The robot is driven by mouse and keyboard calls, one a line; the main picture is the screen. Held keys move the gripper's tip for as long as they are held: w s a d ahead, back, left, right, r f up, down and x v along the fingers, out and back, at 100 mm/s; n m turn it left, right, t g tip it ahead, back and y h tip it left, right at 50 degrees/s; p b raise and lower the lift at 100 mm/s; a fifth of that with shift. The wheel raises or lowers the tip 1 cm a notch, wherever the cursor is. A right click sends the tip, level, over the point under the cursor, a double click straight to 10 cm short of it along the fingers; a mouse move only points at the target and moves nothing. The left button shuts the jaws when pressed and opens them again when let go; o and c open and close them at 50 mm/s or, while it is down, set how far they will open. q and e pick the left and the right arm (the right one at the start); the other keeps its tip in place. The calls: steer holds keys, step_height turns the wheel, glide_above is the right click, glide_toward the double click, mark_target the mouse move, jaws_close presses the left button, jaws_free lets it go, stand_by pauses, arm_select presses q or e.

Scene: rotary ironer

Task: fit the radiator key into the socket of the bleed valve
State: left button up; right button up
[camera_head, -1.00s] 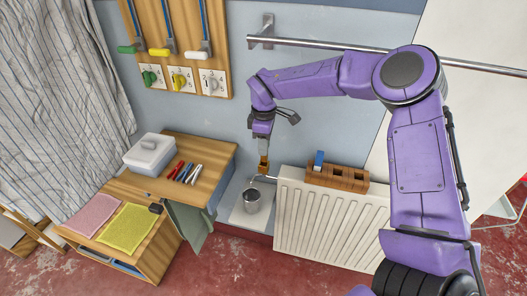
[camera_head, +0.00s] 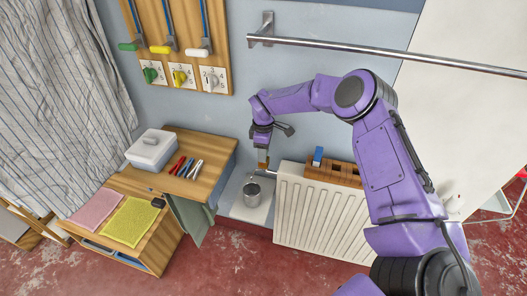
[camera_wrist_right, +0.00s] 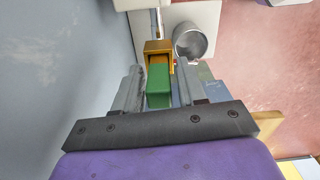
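My right gripper (camera_head: 263,150) is beside the left end of the white radiator (camera_head: 325,222), above a metal cup. In the right wrist view its two fingers (camera_wrist_right: 158,88) are closed on the green grip of the radiator key (camera_wrist_right: 159,80). The key's brass-coloured head (camera_wrist_right: 158,47) points away from the gripper, and it shows in the head view (camera_head: 263,158). A thin metal stub, seemingly the bleed valve (camera_head: 268,172), sticks out at the radiator's upper left corner. The key's head hides part of it; I cannot tell whether they touch. My left gripper is not in view.
The metal cup (camera_head: 252,194) stands on a white sheet (camera_head: 238,211) below the gripper. A wooden block rack (camera_head: 345,175) with a blue piece sits on the radiator. A bench (camera_head: 213,152) with a white box (camera_head: 150,148) and pens is left. A rail (camera_head: 380,55) runs above.

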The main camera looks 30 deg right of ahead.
steer(key=shift+o, duration=0.3)
steer(key=shift+r, duration=0.55)
step_height(320, 180, up, 7)
steer(key=shift+f+b, duration=0.1)
steer(key=shift+b, duration=0.65)
steer(key=shift+f, duration=0.1)
